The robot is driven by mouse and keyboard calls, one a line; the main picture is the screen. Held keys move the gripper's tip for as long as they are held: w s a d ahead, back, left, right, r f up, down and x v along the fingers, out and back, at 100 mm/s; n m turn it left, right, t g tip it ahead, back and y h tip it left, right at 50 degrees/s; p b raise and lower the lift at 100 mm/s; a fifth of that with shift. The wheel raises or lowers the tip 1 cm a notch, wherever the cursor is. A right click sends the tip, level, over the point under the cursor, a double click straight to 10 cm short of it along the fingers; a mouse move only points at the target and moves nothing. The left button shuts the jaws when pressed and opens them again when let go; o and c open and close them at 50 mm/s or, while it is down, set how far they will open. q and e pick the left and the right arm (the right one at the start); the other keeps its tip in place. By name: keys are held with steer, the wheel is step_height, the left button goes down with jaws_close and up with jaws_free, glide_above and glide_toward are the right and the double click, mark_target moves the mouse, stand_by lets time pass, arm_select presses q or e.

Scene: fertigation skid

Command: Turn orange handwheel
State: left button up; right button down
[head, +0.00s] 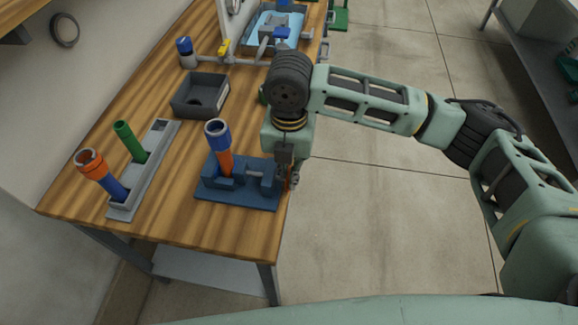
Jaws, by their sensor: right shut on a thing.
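A blue vise (238,192) sits at the right edge of the wooden table. An orange tube with a blue top (217,135) stands in it, slightly tilted. A grey screw runs to the vise's right end. A sliver of the orange handwheel (294,178) shows there, mostly hidden by my right gripper (291,176). The right gripper points down at the table edge and is shut on the handwheel. Its fingertips are small and partly hidden. My left gripper is not in view.
A grey rack (126,208) at left holds a blue tube with an orange top (98,173) and a green tube (128,140). A dark bin (200,94) and grey piping with a blue cap (185,51) stand farther back. Floor to the right is clear.

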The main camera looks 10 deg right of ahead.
steer(key=shift+s+a+r+t+p, duration=0.1)
steer(key=shift+s+r+t+p, duration=0.15)
steer(key=shift+t+p, duration=0.45)
steer(key=shift+s+a+f+t+h+p, duration=0.15)
steer(key=shift+s+t+h+p, duration=0.35)
steer(key=shift+t, duration=0.5)
steer(key=shift+s+a+f+t+h+p, duration=0.1)
steer(key=shift+s+f+t+h+p, duration=0.15)
steer(key=shift+t, duration=0.55)
steer(key=shift+s+a+f+t+h+p, duration=0.15)
steer(key=shift+t+h, duration=0.2)
steer(key=shift+t, duration=0.45)
steer(key=shift+d, duration=0.1)
steer(key=c, duration=2.1)
jaws_free()
steer(key=v, duration=1.2)
steer(key=shift+s+f, duration=0.1)
